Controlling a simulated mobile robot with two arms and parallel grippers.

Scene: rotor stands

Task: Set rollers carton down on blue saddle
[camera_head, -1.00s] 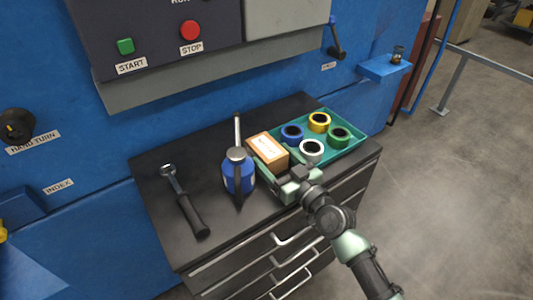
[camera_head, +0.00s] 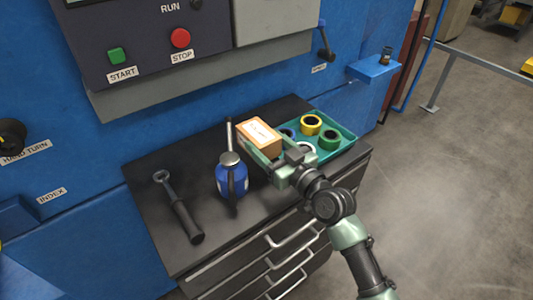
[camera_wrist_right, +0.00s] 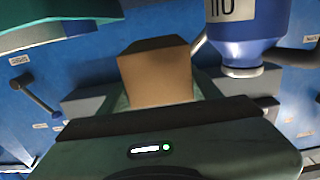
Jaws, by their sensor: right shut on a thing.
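The rollers carton (camera_head: 259,136) is a small brown box with a white label on top. My right gripper (camera_head: 266,154) is shut on it and holds it above the cabinet top, at the left end of the green tray. The right wrist view shows the carton (camera_wrist_right: 157,78) between the fingers. A small blue ledge (camera_head: 375,69) juts from the machine at the upper right, with a small dark item on it. A blue block (camera_head: 14,215) shows at the left edge. I cannot tell which blue part is the saddle. My left gripper is out of view.
The green tray (camera_head: 350,151) holds several coloured rings, some partly hidden by the carton and gripper. A blue oil can (camera_head: 231,178) with an upright spout stands just left of the gripper. A black-handled tool (camera_head: 184,215) lies farther left. A crank handle (camera_head: 325,42) sticks out near the ledge.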

